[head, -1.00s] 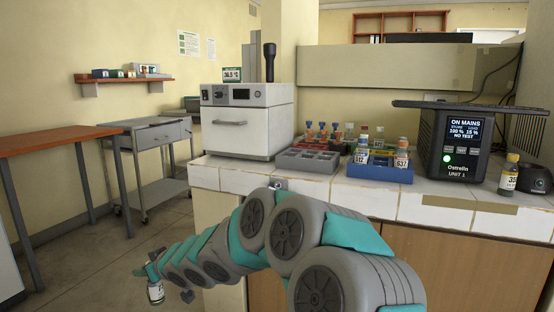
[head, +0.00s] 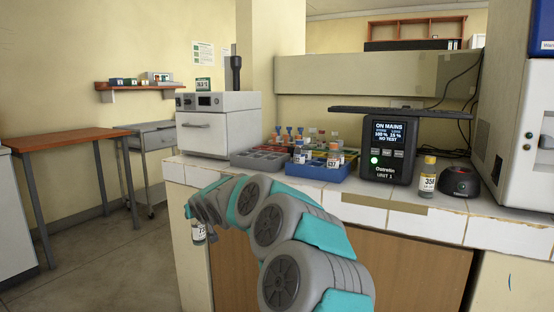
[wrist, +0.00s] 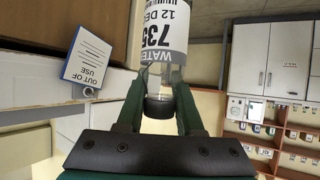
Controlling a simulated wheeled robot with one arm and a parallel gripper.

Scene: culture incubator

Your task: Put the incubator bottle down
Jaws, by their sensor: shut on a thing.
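The bottle (head: 198,232) hangs at my gripper (head: 193,212) in the head view, in front of the counter's left end and below its top. In the wrist view my gripper (wrist: 159,88) is shut around the narrow neck end of the bottle (wrist: 163,38). Its white label reads WATER, 735 and 12 DEC; the dark cap points toward the palm. The bottle's far end is cut off by the frame. The white incubator (head: 215,134) stands on the counter's left end with its front door shut.
The tiled counter (head: 407,217) carries a grey rack (head: 260,160), a blue rack (head: 322,171) of bottles, a black UNIT 1 device (head: 388,150), a yellow-capped bottle (head: 428,178) and a black round device (head: 459,181). A wooden table (head: 70,145) stands left; an OUT OF USE sign (wrist: 87,55) shows.

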